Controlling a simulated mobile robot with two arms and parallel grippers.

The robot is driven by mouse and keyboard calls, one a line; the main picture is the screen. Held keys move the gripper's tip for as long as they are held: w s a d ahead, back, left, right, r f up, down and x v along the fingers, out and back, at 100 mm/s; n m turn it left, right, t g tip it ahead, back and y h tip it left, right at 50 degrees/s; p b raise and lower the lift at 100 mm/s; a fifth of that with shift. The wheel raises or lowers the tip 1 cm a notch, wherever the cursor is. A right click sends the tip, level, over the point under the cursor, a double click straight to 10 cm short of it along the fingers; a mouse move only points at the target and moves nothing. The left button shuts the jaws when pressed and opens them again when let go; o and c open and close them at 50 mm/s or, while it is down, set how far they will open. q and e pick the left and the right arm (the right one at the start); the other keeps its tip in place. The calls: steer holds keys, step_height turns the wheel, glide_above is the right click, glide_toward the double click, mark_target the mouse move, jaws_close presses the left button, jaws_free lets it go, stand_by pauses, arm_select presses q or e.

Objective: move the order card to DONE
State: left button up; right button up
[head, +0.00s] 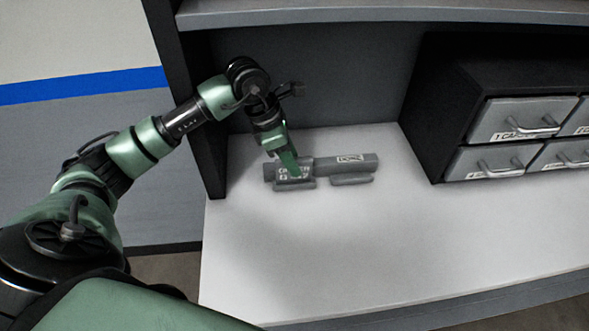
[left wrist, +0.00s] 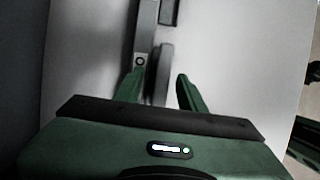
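The order card (head: 293,174), a small grey plate with white lettering too blurred to read, stands at the left of a grey holder (head: 325,165) on the white worktop. The holder's right part has a white label (head: 350,158), apparently DONE, above an empty ledge (head: 351,180). My left gripper (head: 290,162) points down at the card, its green fingers partly covering it. In the left wrist view my left gripper (left wrist: 160,90) has its fingers apart, with grey holder parts (left wrist: 163,65) between and beyond them. I cannot tell whether the fingers touch the card.
A dark cabinet with grey labelled drawers (head: 520,120) stands at the right. A dark upright panel (head: 195,110) is close to my left arm, and a shelf (head: 380,12) runs overhead. The front of the white worktop (head: 320,250) is clear.

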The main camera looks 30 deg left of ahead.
arm_select(q)
steer(key=shift+d, duration=0.2)
steer(key=shift+a+b, duration=0.1)
steer(key=shift+b, duration=0.35)
jaws_close()
stand_by(1.4)
